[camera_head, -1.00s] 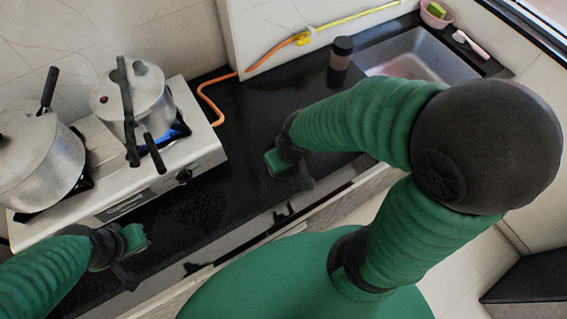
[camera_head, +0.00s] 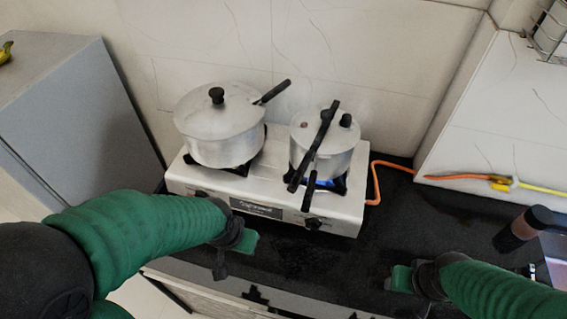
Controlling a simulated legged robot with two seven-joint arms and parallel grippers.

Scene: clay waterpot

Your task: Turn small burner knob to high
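A white two-burner stove (camera_head: 275,196) stands on the black counter. Its right knob (camera_head: 313,224) is black and sits on the front face below the pressure cooker. The left knob (camera_head: 201,193) is dark and partly hidden by my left arm. A blue flame (camera_head: 325,183) shows under the right pot. My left gripper (camera_head: 236,250) is in front of the stove, left of the right knob and apart from it. My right gripper (camera_head: 402,280) is over the counter, to the right of the stove's front corner. How far either gripper is open is unclear.
A lidded pot (camera_head: 218,130) sits on the left burner, its handle toward the back right. A pressure cooker (camera_head: 322,150) sits on the right burner, its black handles projecting forward. An orange hose (camera_head: 376,182) runs right from the stove. A dark-capped jar (camera_head: 522,228) stands at right.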

